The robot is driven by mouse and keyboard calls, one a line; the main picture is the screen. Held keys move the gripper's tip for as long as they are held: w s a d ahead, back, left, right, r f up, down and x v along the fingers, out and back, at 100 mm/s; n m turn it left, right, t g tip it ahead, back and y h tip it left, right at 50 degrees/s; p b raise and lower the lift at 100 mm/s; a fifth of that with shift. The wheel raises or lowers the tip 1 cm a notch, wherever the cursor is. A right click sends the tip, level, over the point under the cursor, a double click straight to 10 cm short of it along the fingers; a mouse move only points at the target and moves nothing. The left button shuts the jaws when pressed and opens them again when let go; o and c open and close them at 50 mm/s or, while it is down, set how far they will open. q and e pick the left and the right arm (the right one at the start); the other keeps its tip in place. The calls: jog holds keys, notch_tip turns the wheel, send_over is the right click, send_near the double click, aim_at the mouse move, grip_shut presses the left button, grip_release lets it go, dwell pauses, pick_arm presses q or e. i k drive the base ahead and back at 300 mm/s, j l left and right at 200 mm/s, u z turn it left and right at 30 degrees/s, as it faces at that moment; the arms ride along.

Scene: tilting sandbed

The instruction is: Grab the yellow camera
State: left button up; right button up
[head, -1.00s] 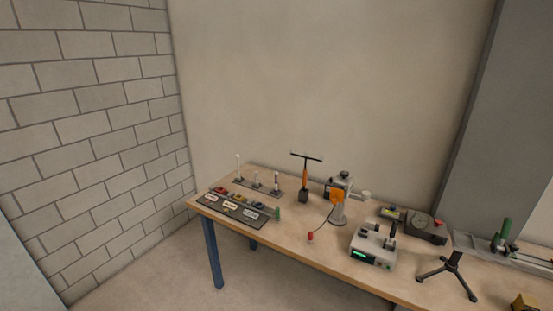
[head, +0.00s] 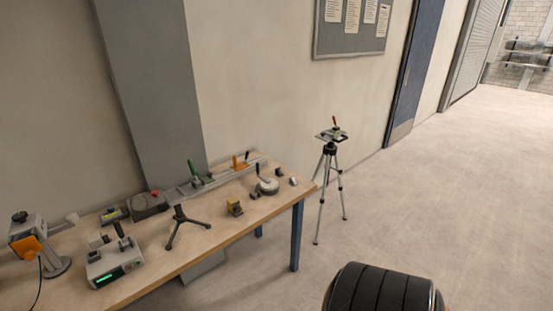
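Neither of my grippers shows in the head view.
A grey device (head: 112,262) with a green display stands left. A tall tripod (head: 329,185) stands on the floor beyond the bench's right end. Floor at right is open.

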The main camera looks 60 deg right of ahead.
aim_at(233, 206)
jog(key=z, duration=1.4)
